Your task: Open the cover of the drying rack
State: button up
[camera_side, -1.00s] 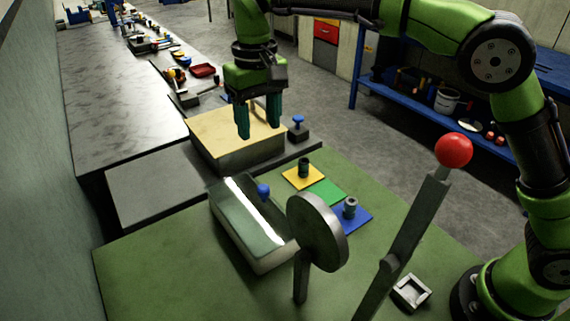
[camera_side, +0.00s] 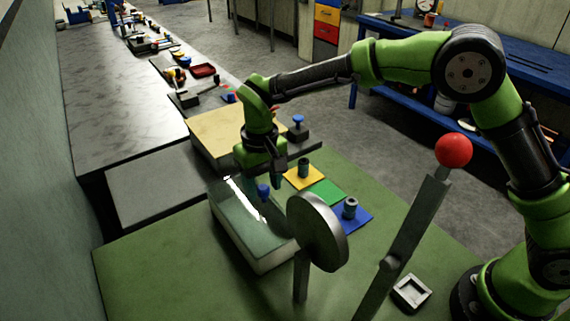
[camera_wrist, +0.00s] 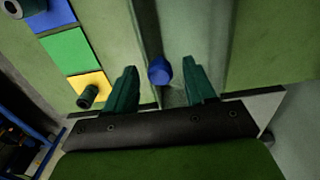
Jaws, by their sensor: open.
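The drying rack (camera_side: 268,259) is a long box on the green table, with a smooth grey-green cover (camera_side: 238,212) on top that looks closed. A blue knob (camera_side: 264,190) stands at the cover's right edge. My gripper (camera_side: 262,182) is low over the far part of the cover, pointing down. In the wrist view, the blue knob (camera_wrist: 160,70) lies between the two green fingers of my gripper (camera_wrist: 160,86), with a gap on each side. The fingers are open. In the side view the fingertips are partly hidden behind the knob and cover.
A round grey disc (camera_side: 317,232) on a post and a lever with a red ball (camera_side: 453,150) stand in front. Yellow (camera_side: 304,178), green (camera_side: 325,192) and blue (camera_side: 351,219) pads lie to the right, with spools on yellow and blue. A tan-topped block (camera_side: 215,133) is behind.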

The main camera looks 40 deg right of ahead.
grip_shut()
jog(key=a, duration=1)
grip_release()
jog(key=shift+r, duration=0.1)
